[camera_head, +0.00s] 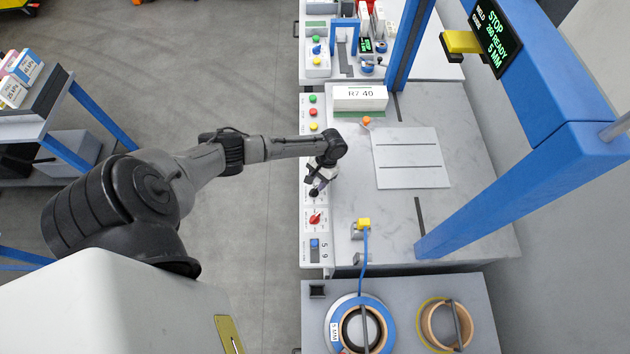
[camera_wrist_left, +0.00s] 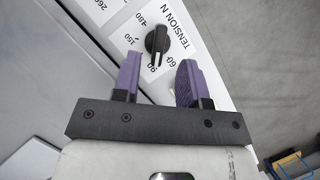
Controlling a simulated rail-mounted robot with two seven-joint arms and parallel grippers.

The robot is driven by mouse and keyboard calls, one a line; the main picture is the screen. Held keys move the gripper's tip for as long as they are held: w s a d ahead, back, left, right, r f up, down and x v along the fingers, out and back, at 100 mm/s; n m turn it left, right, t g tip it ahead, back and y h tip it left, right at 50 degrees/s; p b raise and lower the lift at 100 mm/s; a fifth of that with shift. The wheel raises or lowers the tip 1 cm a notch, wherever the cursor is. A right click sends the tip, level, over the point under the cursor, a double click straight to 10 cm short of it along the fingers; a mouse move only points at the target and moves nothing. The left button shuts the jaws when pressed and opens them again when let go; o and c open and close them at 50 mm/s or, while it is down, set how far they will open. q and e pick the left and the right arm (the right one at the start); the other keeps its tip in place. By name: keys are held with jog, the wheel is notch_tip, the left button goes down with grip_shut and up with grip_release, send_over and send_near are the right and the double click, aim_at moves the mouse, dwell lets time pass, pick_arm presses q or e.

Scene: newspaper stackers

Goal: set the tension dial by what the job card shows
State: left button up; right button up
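The tension dial (camera_wrist_left: 157,42) is a black knob on a white panel marked "TENSION N", with 60, 90, 150 and other numbers around it. In the head view the left gripper (camera_head: 319,184) is over the front control strip and partly covers the dial. A white card reading "R7 40" (camera_head: 360,93) stands at the back of the grey table; I cannot tell if it is the job card. My right gripper is not in view.
A red switch (camera_head: 315,218) and a blue button (camera_head: 314,243) sit on the same strip. A pale plate (camera_head: 410,158) lies on the grey table. A blue post (camera_head: 520,190) and a screen (camera_head: 492,38) rise at right. Spools (camera_head: 360,325) are in front.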

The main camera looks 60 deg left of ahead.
pick_arm(q)
jog(key=v, duration=0.9)
jog(key=shift+r, duration=0.25)
jog(key=shift+a+m, duration=0.1)
jog(key=shift+m, duration=0.2)
